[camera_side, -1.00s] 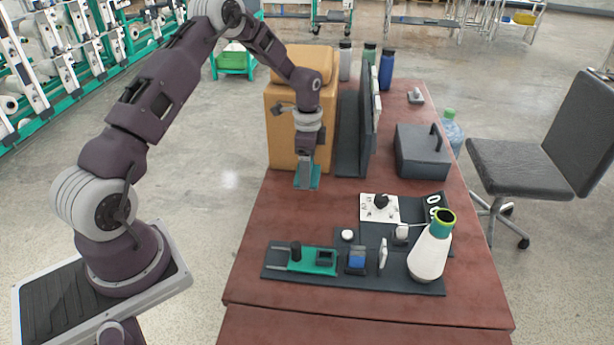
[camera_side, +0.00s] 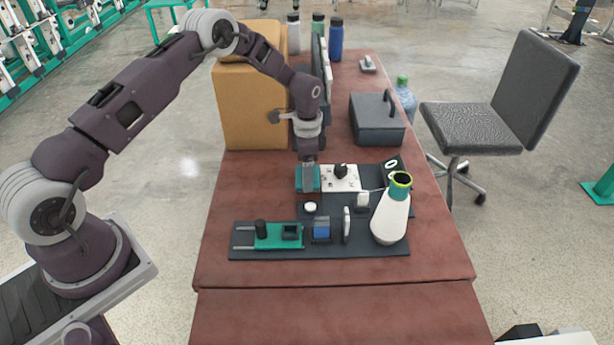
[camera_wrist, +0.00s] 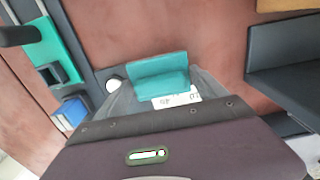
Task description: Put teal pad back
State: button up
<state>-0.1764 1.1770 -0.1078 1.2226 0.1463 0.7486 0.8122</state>
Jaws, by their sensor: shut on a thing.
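The teal pad (camera_side: 308,178) is held by my gripper (camera_side: 308,161) in the side view, beside the left edge of the white plate with a black knob (camera_side: 341,179). In the wrist view the teal pad (camera_wrist: 158,72) shows as a flat piece with a bent lower face, between the fingers of my gripper (camera_wrist: 160,92). My gripper is shut on it. The pad appears above the dark mat (camera_side: 275,253) area; its exact height and any contact beneath it cannot be told. It partly covers the white plate in the wrist view.
On the mat are a teal-green slide (camera_side: 278,236), a blue block (camera_side: 321,229), a white button (camera_side: 310,207) and a white cone with a green top (camera_side: 391,215). An orange box (camera_side: 252,108) and a dark case (camera_side: 377,119) stand farther back. The table's left front is clear.

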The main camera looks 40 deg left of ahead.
jog(key=shift+f, duration=1.1)
jog(key=shift+f, duration=0.1)
jog(key=o, duration=1.4)
notch_tip(320, 180, up, 13)
jog(key=shift+f, duration=0.15)
jog(key=s+d+r+n+t, duration=0.2)
jog(key=s+r, duration=0.7)
jog(key=r, duration=0.3)
jog(key=s+d+r+n+t, duration=0.1)
jog(key=s+d+r+n, duration=0.15)
jog(key=s+r, duration=0.7)
jog(key=s+n+t, duration=0.1)
jog(key=s, duration=0.4)
jog(key=s+d+r+n, duration=0.1)
jog(key=s+n, duration=0.1)
jog(key=s, duration=0.4)
jog(key=s+n+t, duration=0.1)
jog(key=s, duration=0.5)
jog(key=shift+s+d+r+n+t, duration=0.1)
jog(key=shift+d+r+n+t, duration=0.05)
jog(key=shift+d+n+t, duration=0.15)
